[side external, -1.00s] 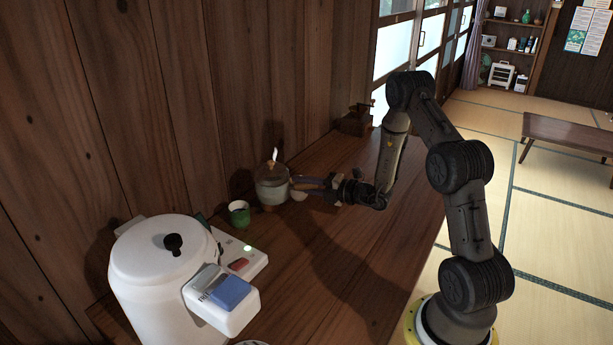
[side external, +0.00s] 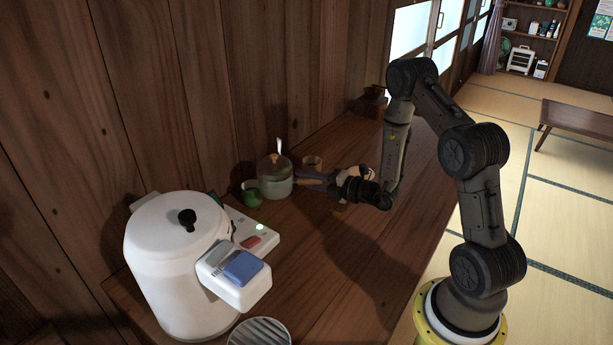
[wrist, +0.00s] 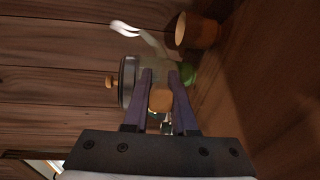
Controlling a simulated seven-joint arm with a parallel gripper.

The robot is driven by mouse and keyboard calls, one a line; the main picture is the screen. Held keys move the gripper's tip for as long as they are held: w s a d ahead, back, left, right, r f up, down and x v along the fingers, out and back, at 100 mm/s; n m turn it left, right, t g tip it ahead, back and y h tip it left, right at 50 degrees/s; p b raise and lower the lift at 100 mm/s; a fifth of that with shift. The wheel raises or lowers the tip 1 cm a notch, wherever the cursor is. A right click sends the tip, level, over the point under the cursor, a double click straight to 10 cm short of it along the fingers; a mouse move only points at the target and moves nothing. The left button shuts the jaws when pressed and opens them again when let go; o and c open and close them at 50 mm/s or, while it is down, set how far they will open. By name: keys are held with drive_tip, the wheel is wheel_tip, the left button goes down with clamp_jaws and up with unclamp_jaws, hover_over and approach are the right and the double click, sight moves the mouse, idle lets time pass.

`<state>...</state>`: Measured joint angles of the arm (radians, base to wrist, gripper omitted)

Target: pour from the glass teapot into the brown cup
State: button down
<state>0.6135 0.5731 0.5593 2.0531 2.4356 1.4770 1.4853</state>
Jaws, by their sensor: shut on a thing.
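The glass teapot (side external: 274,186) is upright in the side view, with a lid and a pale spout pointing up at the back. In the wrist view its lid (wrist: 128,82) faces left and its white spout (wrist: 127,28) points up-left. My gripper (side external: 304,179) reaches in from the right and is shut on the teapot's near side; its fingers (wrist: 161,76) flank an amber patch in the wrist view. The brown cup (side external: 312,163) stands upright behind and right of the teapot, also visible in the wrist view (wrist: 200,31). I cannot tell whether the teapot touches the counter.
A green cup (side external: 252,194) is close at the teapot's left. A large white kettle-like appliance (side external: 176,268) stands at front left, with a round grille (side external: 260,334) beside it. The wooden wall (side external: 255,80) is close behind. The wooden counter (side external: 335,285) is clear in front.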

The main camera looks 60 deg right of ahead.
drive_tip(key=shift+f, duration=1)
drive_tip(key=shift+r, duration=0.1)
drive_tip(key=shift+a+r+m+g+y, duration=0.1)
drive_tip(key=shift+r+m+g+y, duration=0.3)
drive_tip(key=shift+r+m+g, duration=0.6)
drive_tip(key=shift+m, duration=0.3)
drive_tip(key=shift+r+t, duration=0.1)
drive_tip(key=shift+t, duration=0.2)
wheel_tip(320, 180, up, 5)
drive_tip(key=shift+r, duration=0.1)
drive_tip(key=shift+f, duration=2.65)
drive_tip(key=shift+r+m+g+y, duration=0.3)
drive_tip(key=shift+r+m+g, duration=0.1)
drive_tip(key=shift+r+m, duration=0.4)
idle(1.5)
